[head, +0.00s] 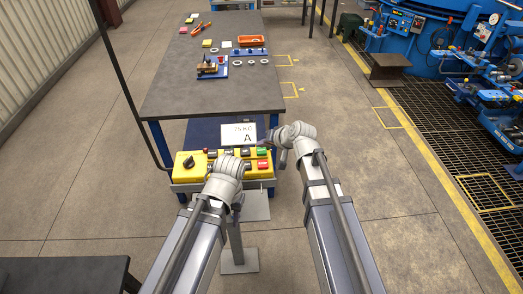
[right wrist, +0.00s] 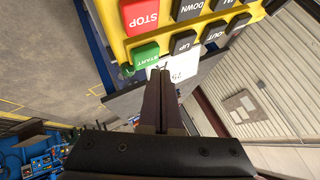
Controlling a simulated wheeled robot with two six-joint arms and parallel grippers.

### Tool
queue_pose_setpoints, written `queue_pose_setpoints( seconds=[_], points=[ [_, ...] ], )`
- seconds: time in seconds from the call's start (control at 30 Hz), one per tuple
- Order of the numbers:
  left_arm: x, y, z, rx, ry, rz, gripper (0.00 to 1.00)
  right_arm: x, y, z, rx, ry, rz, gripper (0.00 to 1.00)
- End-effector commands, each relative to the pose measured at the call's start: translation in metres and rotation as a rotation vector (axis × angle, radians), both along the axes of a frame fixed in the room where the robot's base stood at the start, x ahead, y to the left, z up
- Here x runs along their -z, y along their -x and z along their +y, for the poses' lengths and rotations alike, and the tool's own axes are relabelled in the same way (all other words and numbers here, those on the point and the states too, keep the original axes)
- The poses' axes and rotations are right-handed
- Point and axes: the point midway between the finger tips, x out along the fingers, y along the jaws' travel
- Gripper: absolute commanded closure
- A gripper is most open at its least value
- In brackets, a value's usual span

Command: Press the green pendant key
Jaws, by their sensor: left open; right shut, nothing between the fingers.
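The green START key (head: 262,152) sits at the right end of the yellow pendant box (head: 180,177), above the red STOP key (head: 262,165). In the right wrist view the green key (right wrist: 143,55) is beside the red key (right wrist: 138,13), near my fingertips. My right gripper (head: 283,160) is shut and empty, just right of the box; its closed fingers (right wrist: 160,76) appear just off the green key, and I see no contact. My left gripper (head: 237,208) is open, low in front of the box; its wrist hides part of the front, and its fingers are hard to make out.
Black keys (right wrist: 185,42) adjoin the green and red keys. A black rotary knob (head: 189,162) is on the box's left end. A white card (head: 238,134) marked 75 KG A stands behind the box.

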Motion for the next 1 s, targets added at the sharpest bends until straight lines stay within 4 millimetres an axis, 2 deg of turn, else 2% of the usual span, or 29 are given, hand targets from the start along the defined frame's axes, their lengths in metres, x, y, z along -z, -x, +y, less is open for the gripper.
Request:
queue_pose_setpoints(
  seconds=[0.43, 1.0],
  points=[
    [0.009, 0.0, 0.0, 0.0, 0.0, 0.0, 0.55, 0.009, 0.0, 0.0, 0.0, 0.0, 0.0, 1.0],
    [0.011, 0.0, 0.0, 0.0, 0.0, 0.0, 0.55, 0.011, 0.0, 0.0, 0.0, 0.0, 0.0, 1.0]
  ],
)
